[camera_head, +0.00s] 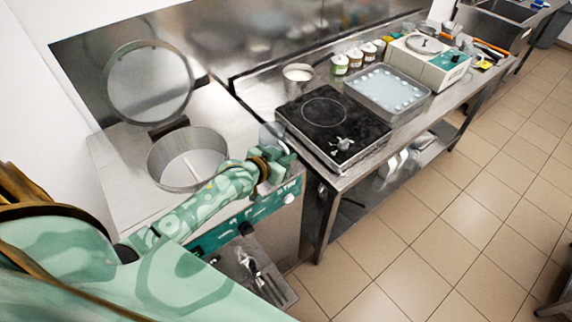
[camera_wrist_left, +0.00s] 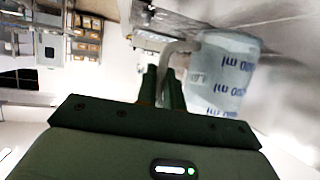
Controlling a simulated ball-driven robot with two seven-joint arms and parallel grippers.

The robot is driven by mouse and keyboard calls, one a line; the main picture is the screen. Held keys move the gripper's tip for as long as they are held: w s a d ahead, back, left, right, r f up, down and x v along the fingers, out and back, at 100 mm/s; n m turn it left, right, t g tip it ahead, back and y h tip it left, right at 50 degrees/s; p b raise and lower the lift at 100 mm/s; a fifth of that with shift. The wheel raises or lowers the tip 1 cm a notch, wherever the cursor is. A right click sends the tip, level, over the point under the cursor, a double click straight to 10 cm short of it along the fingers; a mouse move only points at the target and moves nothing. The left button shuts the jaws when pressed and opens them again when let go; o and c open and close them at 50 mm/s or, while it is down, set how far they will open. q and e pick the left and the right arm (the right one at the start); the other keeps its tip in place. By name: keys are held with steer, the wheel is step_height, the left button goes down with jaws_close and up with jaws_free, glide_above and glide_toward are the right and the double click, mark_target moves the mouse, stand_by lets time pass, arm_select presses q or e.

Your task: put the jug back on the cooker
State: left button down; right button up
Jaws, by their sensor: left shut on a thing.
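The jug is clear with blue ml markings and fills the upper right of the left wrist view (camera_wrist_left: 225,75). Its handle runs between the fingers of my left gripper (camera_wrist_left: 163,80), which is shut on it. In the head view my left gripper (camera_head: 278,163) is over the right edge of the batch freezer, and only a pale part of the jug (camera_head: 270,133) shows behind it. My right gripper is not in view.
The batch freezer's round opening (camera_head: 187,160) is left of my gripper, with its lid (camera_head: 150,82) raised. Right of the cooker are a metal tray (camera_head: 387,90), several small tubs (camera_head: 355,58) and a white machine (camera_head: 428,60). A white-topped pot (camera_head: 298,73) stands behind the cooker.

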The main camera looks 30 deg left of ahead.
arm_select(q)
step_height(320, 180, down, 3)
steer(key=shift+d+r+b, duration=0.1)
steer(key=shift+b, duration=0.2)
steer(key=c, duration=1.5)
jaws_free()
steer(key=shift+f, duration=0.2)
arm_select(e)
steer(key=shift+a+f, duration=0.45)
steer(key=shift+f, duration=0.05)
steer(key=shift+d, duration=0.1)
